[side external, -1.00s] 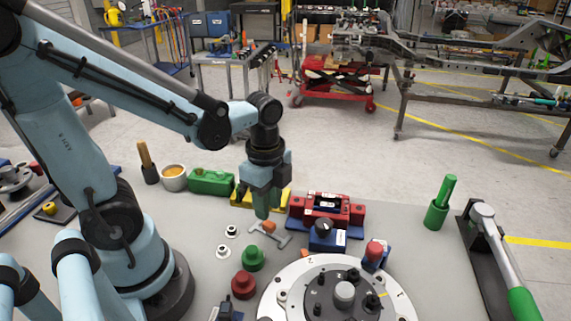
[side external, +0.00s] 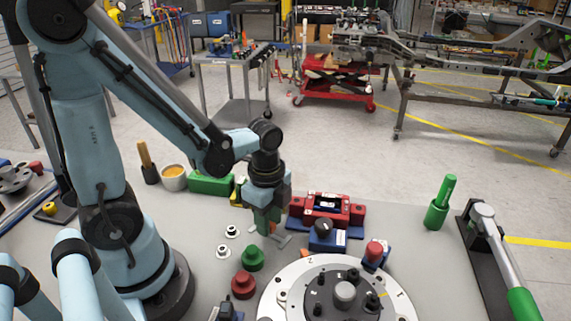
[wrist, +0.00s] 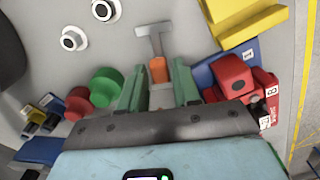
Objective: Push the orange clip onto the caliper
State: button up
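The orange clip (wrist: 158,70) sits at the end of a grey T-shaped piece (wrist: 155,42) on the bench. My gripper (wrist: 158,75) is pointed down over it, with one green finger on each side of the clip. Narrow gaps show between the clip and the fingers, so the gripper looks open. In the side view my gripper (side external: 268,222) is low over the bench and mostly hides the clip (side external: 272,229). The red caliper (side external: 343,205) stands on a blue base to the gripper's right; it also shows in the wrist view (wrist: 234,73).
A blue block with a black knob (side external: 326,240) stands in front of the caliper. Green (side external: 252,257) and red (side external: 243,285) knobs and white-rimmed washers (side external: 223,252) lie nearby. A round plate (side external: 290,285) fills the front. A yellow block (wrist: 245,20) is near the caliper.

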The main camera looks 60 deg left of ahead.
grip_shut()
jog(key=shift+r, duration=0.15)
jog(key=shift+r, duration=0.85)
jog(key=shift+r, duration=0.1)
jog(key=shift+r, duration=1.45)
jog(key=w+d+r+n, duration=0.3)
jog(key=w+r+n, duration=0.3)
jog(key=w, duration=0.7)
jog(key=shift+s+d+f+m, duration=0.15)
jog(key=shift+f+m, duration=0.55)
jog(key=shift+f, duration=0.95)
